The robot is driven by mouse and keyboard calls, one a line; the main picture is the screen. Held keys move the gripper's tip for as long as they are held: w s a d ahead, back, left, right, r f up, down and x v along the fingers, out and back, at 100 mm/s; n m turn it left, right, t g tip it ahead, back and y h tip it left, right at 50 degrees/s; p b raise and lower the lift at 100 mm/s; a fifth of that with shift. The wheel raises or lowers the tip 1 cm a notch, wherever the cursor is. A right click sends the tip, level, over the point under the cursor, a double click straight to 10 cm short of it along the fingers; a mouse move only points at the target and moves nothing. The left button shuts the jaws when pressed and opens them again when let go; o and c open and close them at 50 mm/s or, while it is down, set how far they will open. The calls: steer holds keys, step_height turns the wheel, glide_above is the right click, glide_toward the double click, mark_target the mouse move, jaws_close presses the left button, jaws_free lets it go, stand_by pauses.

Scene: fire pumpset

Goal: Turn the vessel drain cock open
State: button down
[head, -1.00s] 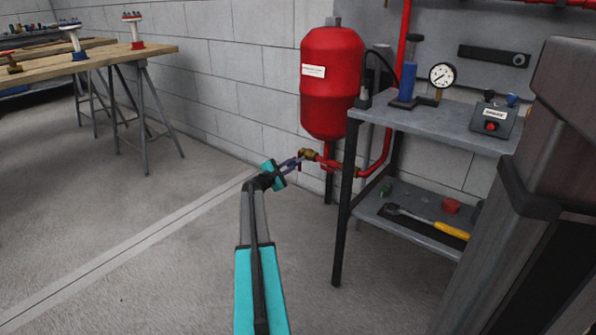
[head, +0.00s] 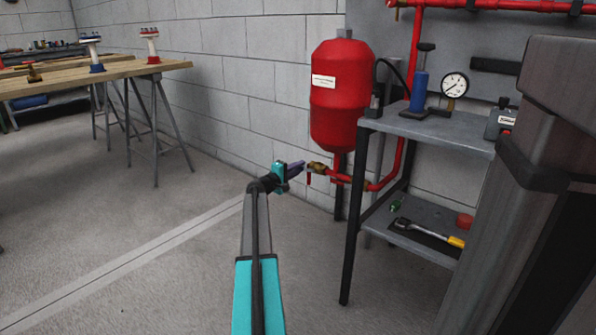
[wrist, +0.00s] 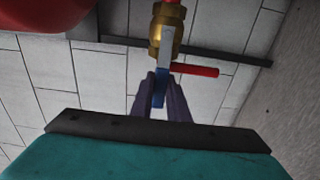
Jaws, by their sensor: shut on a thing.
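The drain cock (head: 317,167) is a brass fitting on the red pipe below the red vessel (head: 340,95). In the wrist view my purple fingers (wrist: 160,85) are closed around a thin blue-and-grey piece (wrist: 165,55). This piece runs up to the brass cock (wrist: 168,22) in the picture. My fingers look apart from the red handle.
A grey steel bench (head: 425,130) stands right of the vessel, with a gauge (head: 454,85) and blue cylinder (head: 419,92) on top. Its lower shelf (head: 412,246) holds a ratchet tool. A wooden table (head: 110,75) stands far left. The floor between is clear.

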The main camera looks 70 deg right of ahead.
steer(key=shift+s+a, duration=0.1)
steer(key=shift+s, duration=0.15)
steer(key=c, duration=1.7)
jaws_free()
steer(key=shift+w, duration=0.1)
steer(key=shift+p+v, duration=2.6)
steer(key=shift+v, duration=4.25)
